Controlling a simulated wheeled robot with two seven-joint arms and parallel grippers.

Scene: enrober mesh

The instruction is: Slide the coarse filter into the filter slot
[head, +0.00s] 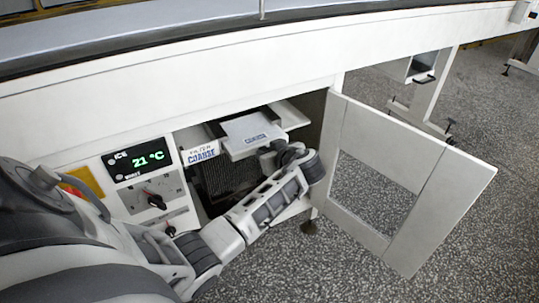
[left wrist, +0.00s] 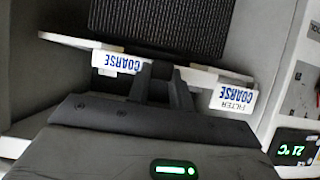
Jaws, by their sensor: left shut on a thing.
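The coarse filter (head: 247,128) is a pale, flat piece with a blue COARSE label on its front. It is at the open cabinet front, right of the slot's "FILTER COARSE" sign (head: 201,152). My left gripper (head: 272,148) is shut on its front edge. In the left wrist view, the fingers (left wrist: 161,84) grip beside the filter's upside-down label (left wrist: 117,62), with the slot sign (left wrist: 233,100) to the right. How far the filter is inside the slot is hidden. My right gripper is not in view.
A dark mesh panel (head: 225,180) shows in the cabinet below the filter. The cabinet door (head: 360,120) stands open on the right. A control panel (head: 145,180) reading 21 °C is left of the opening. Speckled floor (head: 400,285) is free in front.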

